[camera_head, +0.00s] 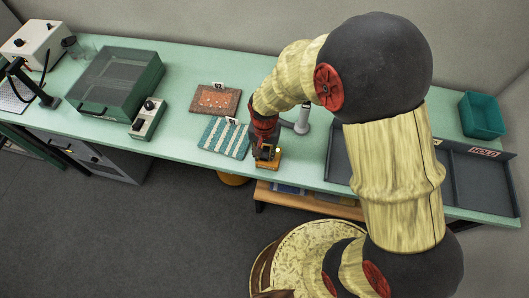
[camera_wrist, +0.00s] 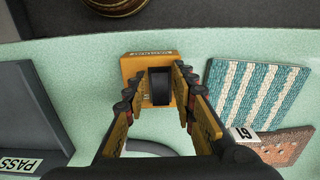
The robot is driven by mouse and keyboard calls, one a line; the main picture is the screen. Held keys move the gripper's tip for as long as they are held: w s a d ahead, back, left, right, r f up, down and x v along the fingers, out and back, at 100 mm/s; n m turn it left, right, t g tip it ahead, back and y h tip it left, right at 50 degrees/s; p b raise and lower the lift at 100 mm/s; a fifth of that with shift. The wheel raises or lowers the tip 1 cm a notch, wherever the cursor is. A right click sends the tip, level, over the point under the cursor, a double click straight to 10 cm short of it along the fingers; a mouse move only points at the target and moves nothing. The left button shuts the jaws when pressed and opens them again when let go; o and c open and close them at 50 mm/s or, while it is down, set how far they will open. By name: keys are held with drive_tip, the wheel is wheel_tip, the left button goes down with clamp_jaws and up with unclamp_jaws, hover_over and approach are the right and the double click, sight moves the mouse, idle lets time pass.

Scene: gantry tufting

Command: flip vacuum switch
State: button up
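The vacuum switch is a small orange-yellow box (camera_wrist: 148,63) with a dark label strip along one edge and a black rocker (camera_wrist: 160,88) on its face. In the head view the box (camera_head: 268,165) sits near the front edge of the green bench, partly hidden by my gripper. My gripper (camera_wrist: 158,78) is open and empty, with one fingertip on each side of the rocker in the wrist view. In the head view my gripper (camera_head: 265,152) is right over the box. I cannot tell whether the fingertips touch the rocker, or which way it is set.
A blue-and-white striped sample (camera_head: 225,138) and a reddish-brown sample (camera_head: 214,99) lie left of the switch. A dark tray marked HOLD (camera_head: 486,180) and a green bin (camera_head: 482,115) are at the right. The wrist view shows a PASS label (camera_wrist: 18,164).

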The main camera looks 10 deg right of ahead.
clamp_jaws()
drive_tip(key=shift+w+d+r+g+p, duration=0.1)
drive_tip(key=shift+w+r+g+p, duration=0.15)
drive_tip(key=shift+g+p, duration=0.75)
drive_tip(key=shift+w+g+y+p, duration=0.3)
drive_tip(key=shift+g+y+p, duration=0.4)
drive_tip(key=shift+g+p, duration=0.3)
drive_tip(key=shift+o, duration=1.8)
unclamp_jaws()
